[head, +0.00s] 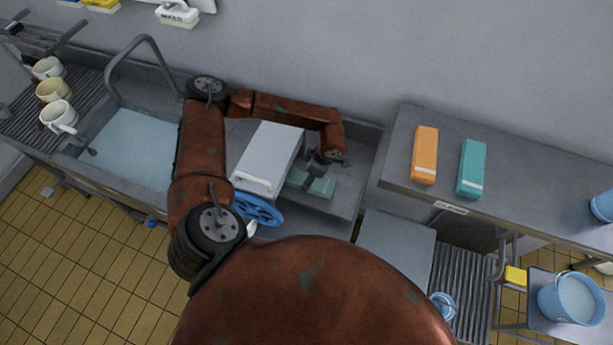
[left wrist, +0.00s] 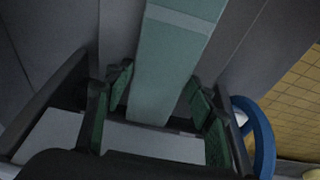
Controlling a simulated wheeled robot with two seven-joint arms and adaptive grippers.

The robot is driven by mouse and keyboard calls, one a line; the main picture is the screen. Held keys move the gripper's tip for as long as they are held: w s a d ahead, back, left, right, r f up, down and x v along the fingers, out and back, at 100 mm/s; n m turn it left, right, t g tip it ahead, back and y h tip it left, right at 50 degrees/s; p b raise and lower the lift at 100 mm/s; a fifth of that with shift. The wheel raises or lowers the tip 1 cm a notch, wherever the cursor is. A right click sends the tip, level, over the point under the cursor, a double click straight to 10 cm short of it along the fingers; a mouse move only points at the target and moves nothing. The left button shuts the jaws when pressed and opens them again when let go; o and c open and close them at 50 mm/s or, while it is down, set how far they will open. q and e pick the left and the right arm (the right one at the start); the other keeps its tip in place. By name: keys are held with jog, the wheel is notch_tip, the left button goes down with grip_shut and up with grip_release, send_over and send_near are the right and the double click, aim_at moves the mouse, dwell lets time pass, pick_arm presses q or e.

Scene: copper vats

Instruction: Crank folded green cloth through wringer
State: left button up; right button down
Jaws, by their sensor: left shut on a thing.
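The folded green cloth (head: 319,187) lies on the grey worktop just right of the wringer. The wringer is a white box (head: 265,160) with a blue crank wheel (head: 258,210) on its front side. My left gripper (head: 325,160) reaches down over the cloth. In the left wrist view the cloth (left wrist: 170,60) runs as a flat strip between the fingers of my left gripper (left wrist: 160,95), which is shut on its sides near one end. The wringer (left wrist: 60,137) and wheel (left wrist: 262,140) show at the bottom of that view. My right gripper is not in view.
A water-filled sink (head: 130,145) with a bent tap and several mugs (head: 54,90) are at left. An orange block (head: 425,155) and a teal block (head: 471,168) lie on the right counter (head: 540,180). A blue bucket (head: 570,300) stands at lower right.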

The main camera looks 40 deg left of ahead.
aim_at(321, 184)
pick_arm(q)
jog(key=shift+w+d+b, duration=0.15)
jog(key=shift+w+d, duration=0.1)
jog(key=shift+d, duration=0.55)
jog(key=shift+w+d+b, duration=0.1)
jog(key=shift+w+d, duration=0.15)
jog(key=shift+d, duration=0.55)
jog(key=shift+w+d+b, duration=0.15)
jog(key=shift+w+d, duration=0.1)
jog(key=shift+d, duration=0.55)
jog(key=o, duration=1.4)
jog(key=shift+o, duration=0.2)
jog(key=v, duration=1.2)
